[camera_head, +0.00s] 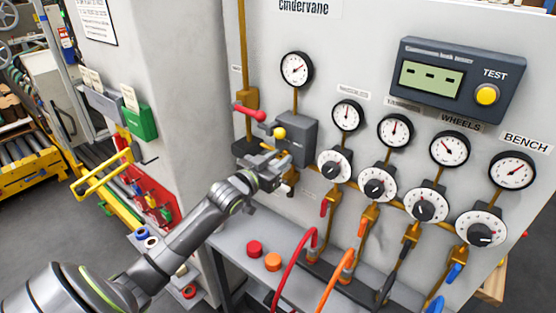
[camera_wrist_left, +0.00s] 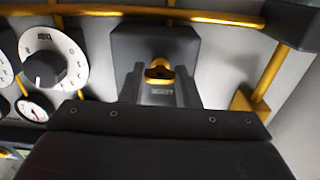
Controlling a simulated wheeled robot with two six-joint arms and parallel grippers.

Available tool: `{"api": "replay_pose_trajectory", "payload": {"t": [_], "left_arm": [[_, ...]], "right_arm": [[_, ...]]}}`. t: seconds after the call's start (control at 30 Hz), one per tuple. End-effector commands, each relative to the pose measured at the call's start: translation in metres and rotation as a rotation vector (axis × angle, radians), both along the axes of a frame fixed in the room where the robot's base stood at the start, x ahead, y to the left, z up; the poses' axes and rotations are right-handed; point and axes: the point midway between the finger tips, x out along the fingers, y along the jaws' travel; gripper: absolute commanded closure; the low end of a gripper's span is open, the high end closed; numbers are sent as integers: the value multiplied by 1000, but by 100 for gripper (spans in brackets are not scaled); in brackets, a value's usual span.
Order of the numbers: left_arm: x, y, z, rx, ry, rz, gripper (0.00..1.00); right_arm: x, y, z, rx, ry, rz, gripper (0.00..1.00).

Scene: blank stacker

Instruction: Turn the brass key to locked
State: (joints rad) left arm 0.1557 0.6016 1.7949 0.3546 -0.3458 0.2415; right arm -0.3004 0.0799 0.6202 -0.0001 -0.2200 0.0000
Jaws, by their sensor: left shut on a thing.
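My left gripper (camera_head: 272,163) is up against the panel, at a dark grey lock box (camera_head: 300,135) left of the dials. In the left wrist view the brass key (camera_wrist_left: 158,71) stands out from the front of the same box (camera_wrist_left: 155,40). The fingers of my left gripper (camera_wrist_left: 160,85) are on either side of the key and shut on it. The key's exact angle and any locked mark are hard to make out. In the head view the gripper hides most of the key. My right gripper is not in view.
A red lever (camera_head: 249,112) and a yellow knob (camera_head: 279,132) are close to the gripper. White dials (camera_head: 335,166) and gauges fill the panel to the right. Red and orange hoses (camera_head: 291,268) hang below, beside red and orange caps (camera_head: 255,248) on the shelf.

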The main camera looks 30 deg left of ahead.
Motion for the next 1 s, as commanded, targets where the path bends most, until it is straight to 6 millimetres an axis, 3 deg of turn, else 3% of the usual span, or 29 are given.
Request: {"api": "replay_pose_trajectory", "payload": {"t": [0.27,1.0], "left_arm": [[0,0,-2,144,-12,-1,94],[0,0,-4,835,-65,0,94]], "right_arm": [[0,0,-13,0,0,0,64],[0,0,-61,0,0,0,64]]}}
